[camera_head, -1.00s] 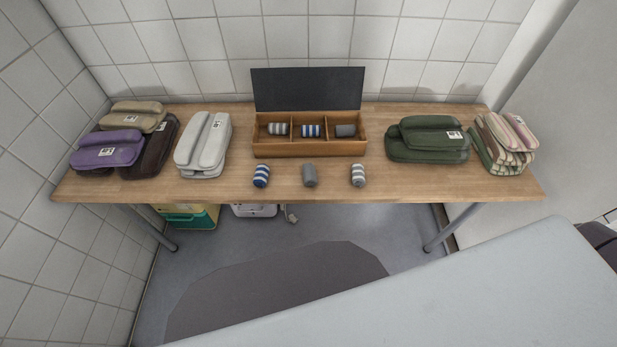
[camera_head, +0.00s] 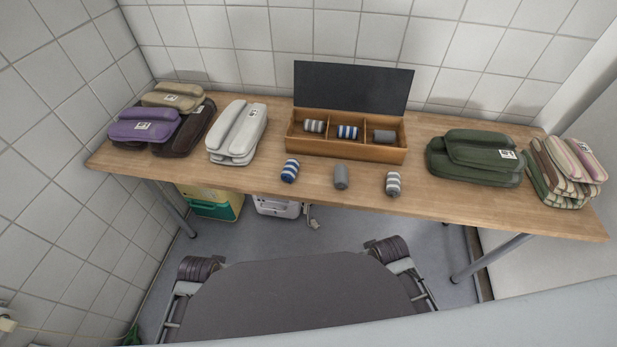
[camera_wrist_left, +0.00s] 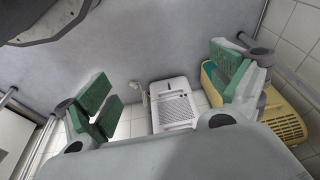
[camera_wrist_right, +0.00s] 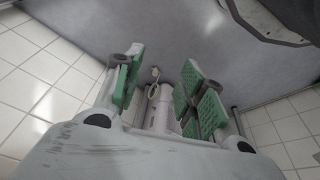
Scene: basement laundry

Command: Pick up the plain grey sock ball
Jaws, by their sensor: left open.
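A plain grey sock ball (camera_head: 341,177) stands on the wooden table near its front edge, between a blue-and-white striped sock ball (camera_head: 290,171) and a grey-and-white striped one (camera_head: 392,184). Another plain grey sock ball (camera_head: 384,136) lies in the right compartment of the open wooden box (camera_head: 345,149). My left gripper (camera_wrist_left: 160,85) is open and empty, with its green-padded fingers wide apart. My right gripper (camera_wrist_right: 162,88) is open and empty, its fingers closer together. Both grippers are away from the sock balls, which show in neither wrist view.
The box's left and middle compartments hold striped sock balls. Folded laundry stands at both ends of the table (camera_head: 250,180): purple, tan, brown and white on the left, green (camera_head: 475,157) and striped on the right. A yellow-green crate (camera_head: 212,203) and a white container (camera_head: 277,206) sit below.

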